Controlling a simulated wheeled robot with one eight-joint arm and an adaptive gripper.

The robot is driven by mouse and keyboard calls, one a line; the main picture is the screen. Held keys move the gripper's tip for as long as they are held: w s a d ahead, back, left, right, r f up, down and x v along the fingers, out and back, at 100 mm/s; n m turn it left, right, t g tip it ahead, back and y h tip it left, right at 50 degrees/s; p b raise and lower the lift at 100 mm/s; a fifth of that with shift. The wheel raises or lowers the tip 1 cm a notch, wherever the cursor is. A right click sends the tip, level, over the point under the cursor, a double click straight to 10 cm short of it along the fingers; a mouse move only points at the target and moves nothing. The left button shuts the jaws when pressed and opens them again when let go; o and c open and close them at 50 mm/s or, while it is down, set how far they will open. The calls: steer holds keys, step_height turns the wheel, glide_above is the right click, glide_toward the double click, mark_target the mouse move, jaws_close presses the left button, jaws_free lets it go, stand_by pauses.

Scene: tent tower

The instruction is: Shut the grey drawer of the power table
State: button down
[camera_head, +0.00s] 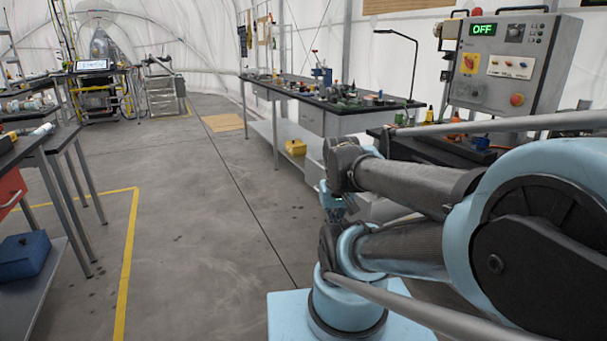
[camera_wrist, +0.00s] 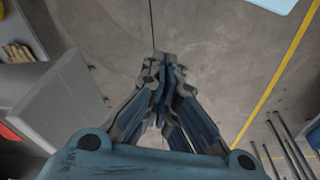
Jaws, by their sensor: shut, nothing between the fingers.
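The grey drawer (camera_wrist: 62,105) is at the left of the wrist view, with its light grey front panel facing my gripper. It appears pulled out, as brownish items show behind the panel. In the head view the power table (camera_head: 440,148) stands at the right under a control panel reading OFF, and my arm hides most of its front and drawer. My gripper (camera_wrist: 165,62) points down with its fingers together and empty. It is to the right of the drawer front in the wrist view, with a gap between them. In the head view my gripper (camera_head: 337,208) is partly hidden by my arm.
A workbench (camera_head: 300,90) with tools stands behind, with a yellow box (camera_head: 295,147) on its lower shelf. Another bench with a red drawer (camera_head: 10,190) and a blue box (camera_head: 24,254) stands at the left. The floor between is clear, marked with a yellow line (camera_head: 129,260).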

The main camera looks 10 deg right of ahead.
steer(key=w+a+r+n+h, duration=0.1)
steer(key=w+r+n, duration=0.4)
steer(key=w, duration=0.2)
steer(key=w+r+n+h, duration=0.1)
steer(key=w+r+n, duration=0.4)
steer(key=w, duration=0.3)
steer(key=w+a+n+h, duration=0.1)
steer(key=w+a+n, duration=0.45)
steer(key=w, duration=0.45)
steer(key=w+a+n+h, duration=0.1)
steer(key=w+a+n, duration=0.4)
steer(key=w, duration=0.5)
steer(key=w+d+f, duration=0.2)
steer(key=d+f, duration=0.5)
steer(key=f, duration=0.3)
steer(key=shift+w+d+n+g, duration=0.2)
steer(key=shift+d+n+g, duration=0.15)
steer(key=shift+n+g, duration=0.1)
